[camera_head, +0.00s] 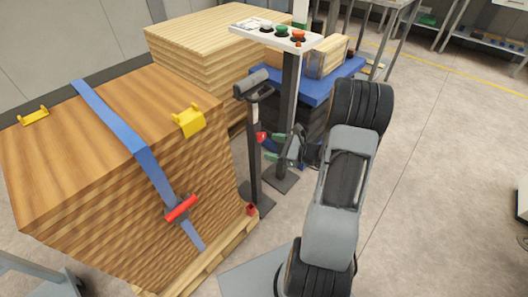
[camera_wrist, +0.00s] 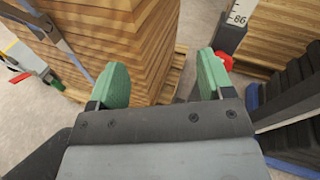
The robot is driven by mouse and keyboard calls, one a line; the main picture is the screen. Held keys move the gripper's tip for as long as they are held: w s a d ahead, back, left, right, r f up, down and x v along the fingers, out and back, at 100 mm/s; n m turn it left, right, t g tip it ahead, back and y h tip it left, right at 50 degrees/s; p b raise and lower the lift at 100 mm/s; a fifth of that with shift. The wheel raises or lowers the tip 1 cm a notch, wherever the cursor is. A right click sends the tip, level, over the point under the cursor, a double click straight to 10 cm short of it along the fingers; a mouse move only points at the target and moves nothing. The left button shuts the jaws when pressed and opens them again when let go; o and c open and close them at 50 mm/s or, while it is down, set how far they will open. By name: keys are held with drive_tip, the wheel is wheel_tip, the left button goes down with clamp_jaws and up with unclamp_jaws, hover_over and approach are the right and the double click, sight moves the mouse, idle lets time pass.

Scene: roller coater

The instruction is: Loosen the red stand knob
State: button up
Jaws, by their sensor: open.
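The red stand knob (camera_head: 261,137) is on the side of a dark upright stand post (camera_head: 254,165). In the wrist view the knob (camera_wrist: 227,60) shows just beyond the right fingertip, partly hidden by it. My gripper (camera_head: 273,147) is open, with two green finger pads and nothing visible between them. In the head view it is to the right of the post, with its upper finger close to the knob. In the wrist view the knob lies to the right of the space between my fingers (camera_wrist: 164,75). I cannot tell whether the finger touches it.
A large strapped wood stack (camera_head: 70,150) stands left of the post on a pallet (camera_head: 215,260). A button panel (camera_head: 276,35) on its own post stands behind the gripper. A blue-topped table (camera_head: 325,83) is behind. Open floor (camera_head: 440,200) lies right.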

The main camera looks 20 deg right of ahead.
sight(263, 137)
drive_tip(key=w+d+f+m+t+h+b, duration=0.1)
drive_tip(key=d+f+m+t+h+b, duration=0.25)
drive_tip(key=d+f+m, duration=0.35)
drive_tip(key=shift+n+t+h, duration=0.25)
drive_tip(key=shift+n+t, duration=0.2)
drive_tip(key=shift+n, duration=0.15)
drive_tip(key=x, duration=0.4)
drive_tip(key=b+x, duration=0.1)
drive_tip(key=x, duration=0.3)
drive_tip(key=f+x, duration=0.1)
drive_tip(key=x, duration=0.4)
drive_tip(key=shift+w+d, duration=0.1)
drive_tip(key=shift+d, duration=0.05)
drive_tip(key=shift+r, duration=0.1)
drive_tip(key=shift+c, duration=0.5)
drive_tip(key=c, duration=0.8)
